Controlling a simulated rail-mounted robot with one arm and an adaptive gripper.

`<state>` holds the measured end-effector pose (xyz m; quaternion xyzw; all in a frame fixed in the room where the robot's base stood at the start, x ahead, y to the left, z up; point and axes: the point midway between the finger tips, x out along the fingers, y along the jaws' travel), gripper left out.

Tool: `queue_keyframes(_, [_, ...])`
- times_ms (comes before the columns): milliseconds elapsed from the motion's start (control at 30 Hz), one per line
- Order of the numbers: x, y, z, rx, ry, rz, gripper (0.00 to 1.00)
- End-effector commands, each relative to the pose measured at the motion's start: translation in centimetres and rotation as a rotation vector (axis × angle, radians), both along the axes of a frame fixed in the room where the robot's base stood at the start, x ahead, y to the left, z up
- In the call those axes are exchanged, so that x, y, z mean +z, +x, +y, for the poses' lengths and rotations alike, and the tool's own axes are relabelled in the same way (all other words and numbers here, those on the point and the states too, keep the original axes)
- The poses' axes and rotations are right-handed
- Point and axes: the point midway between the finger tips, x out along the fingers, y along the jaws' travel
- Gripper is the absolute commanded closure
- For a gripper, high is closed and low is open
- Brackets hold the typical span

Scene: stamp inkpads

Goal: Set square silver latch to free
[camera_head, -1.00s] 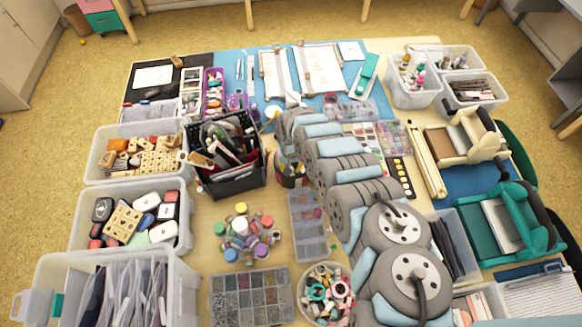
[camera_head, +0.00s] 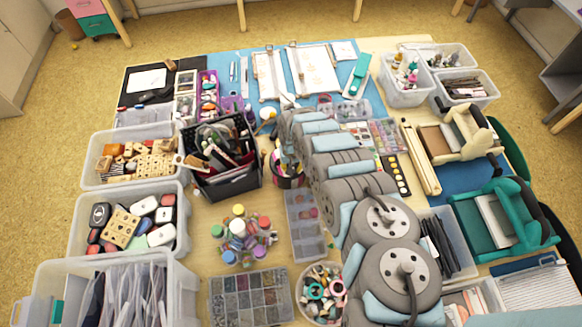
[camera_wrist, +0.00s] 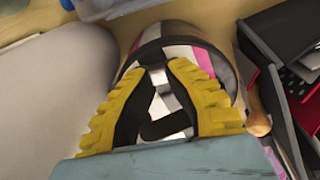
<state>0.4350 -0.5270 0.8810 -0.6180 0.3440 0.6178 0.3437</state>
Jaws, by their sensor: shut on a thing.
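In the wrist view, my gripper (camera_wrist: 162,75) has two yellow-and-black fingers closed on a small pale grey, squarish thing (camera_wrist: 161,104) with a dark band. The fingers cover much of it. I cannot tell whether it is the square silver latch. Just beyond the fingertips is a round, dark-rimmed container (camera_wrist: 201,57) with white and pink stripes. In the head view my grey and light-blue arm hides the fingertips. No latch can be made out clearly in either view.
A black caddy (camera_head: 228,187) of tools stands left of my arm; its dark edge fills the wrist view's right side. A clear bin of inkpads (camera_head: 160,240), paint jars (camera_head: 240,235) and a bead box (camera_head: 250,297) crowd the table. Bare table is scarce.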

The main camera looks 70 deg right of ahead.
Motion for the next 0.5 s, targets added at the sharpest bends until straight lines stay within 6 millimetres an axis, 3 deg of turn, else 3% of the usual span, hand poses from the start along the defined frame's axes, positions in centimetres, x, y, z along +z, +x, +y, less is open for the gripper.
queue_keyframes(33, [-0.07,0.0,0.01,0.0,-0.001,-0.001,1.0])
queue_keyframes(67, [-0.07,0.02,0.01,0.0,-0.001,-0.001,0.78])
queue_keyframes(100, [-0.07,0.01,0.02,0.0,-0.001,-0.001,0.66])
queue_keyframes(167, [-0.07,0.01,0.02,0.0,0.0,0.0,0.54])
queue_keyframes(500, [0.06,0.04,0.0,0.0,0.0,0.0,0.54])
